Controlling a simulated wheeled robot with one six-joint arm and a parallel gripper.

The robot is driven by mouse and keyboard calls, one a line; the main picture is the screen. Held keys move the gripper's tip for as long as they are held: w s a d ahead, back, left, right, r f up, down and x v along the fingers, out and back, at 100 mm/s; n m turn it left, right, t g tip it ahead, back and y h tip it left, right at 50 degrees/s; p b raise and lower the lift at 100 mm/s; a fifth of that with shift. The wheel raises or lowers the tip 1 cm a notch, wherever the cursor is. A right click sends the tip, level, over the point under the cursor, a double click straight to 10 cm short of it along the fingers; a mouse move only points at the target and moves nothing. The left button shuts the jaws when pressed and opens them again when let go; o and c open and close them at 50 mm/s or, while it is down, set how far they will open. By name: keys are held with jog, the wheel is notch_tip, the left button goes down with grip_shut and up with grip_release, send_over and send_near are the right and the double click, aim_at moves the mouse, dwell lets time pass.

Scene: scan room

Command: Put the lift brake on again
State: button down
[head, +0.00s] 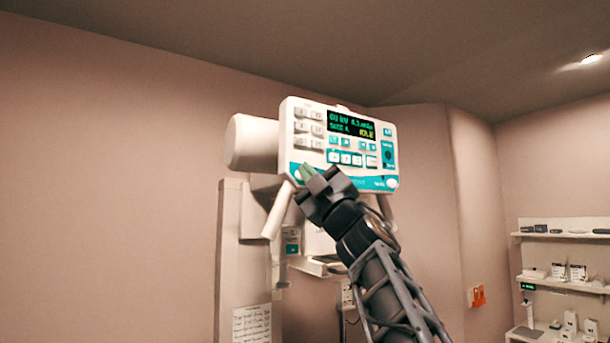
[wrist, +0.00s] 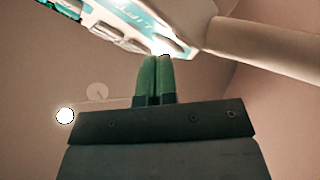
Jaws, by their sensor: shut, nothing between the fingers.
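The control panel (head: 345,122) is a white box with a dark display of green and yellow text, rows of buttons and a teal lower band. It is on the front of a white cylindrical head. My gripper (head: 306,172), with green fingers, is shut and empty at the panel's lower left corner. In the wrist view the panel's teal-and-white edge (wrist: 130,18) fills the top. My shut fingertips (wrist: 156,58) are just below a bright white spot (wrist: 168,46) on it; I cannot tell whether they touch. I cannot make out which control is the lift brake.
White handles (head: 277,211) slant down below the panel; one shows at upper right in the wrist view (wrist: 265,33). A pale column (head: 230,250) stands at the left behind. Shelves (head: 560,235) with small items are far right. The space left of the column is clear.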

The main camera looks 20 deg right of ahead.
jog(key=shift+s, duration=0.2)
jog(key=shift+s+d, duration=0.1)
jog(key=shift+s, duration=0.45)
jog(key=s, duration=0.5)
jog(key=shift+d+b, duration=0.25)
jog(key=shift+b, duration=0.15)
dwell(0.9)
